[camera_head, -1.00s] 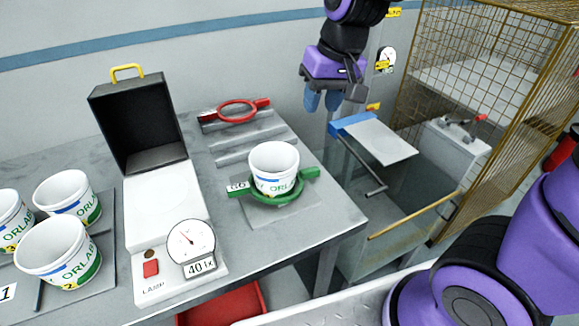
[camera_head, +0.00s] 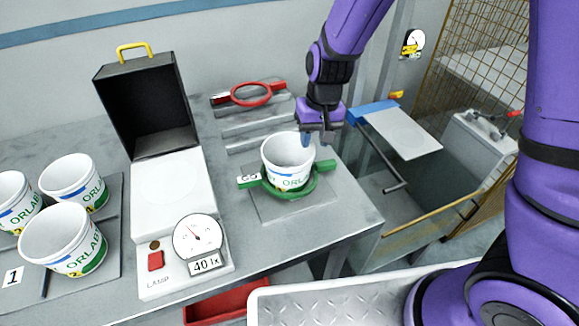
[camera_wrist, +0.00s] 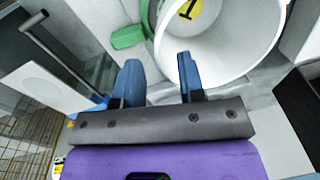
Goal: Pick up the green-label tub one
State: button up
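The white tub (camera_head: 281,154) with a green label stands upright in a green ring (camera_head: 300,190) beside a "GO" tag. The wrist view shows the tub from above (camera_wrist: 238,40), with a yellow disc marked 1 (camera_wrist: 190,8) near the top edge. My gripper (camera_head: 318,138) is at the tub's back right, close to its rim. In the wrist view my gripper (camera_wrist: 158,68) is open, with a gap between its two blue fingers. One finger overlaps the tub's rim and the other is outside it. I cannot tell whether either touches the wall.
Several similar tubs (camera_head: 62,238) stand on a plate at the left. A lamp box (camera_head: 150,105) with a dial (camera_head: 199,238) stands between. A red ring (camera_head: 251,94) is behind the green one. A wire cage (camera_head: 480,70) is at the right.

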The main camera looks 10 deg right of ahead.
aim_at(311, 157)
jog(key=shift+a+f, duration=0.15)
jog(key=shift+f, duration=1.45)
jog(key=shift+a+f, duration=0.1)
jog(key=shift+f, duration=1.5)
grip_shut()
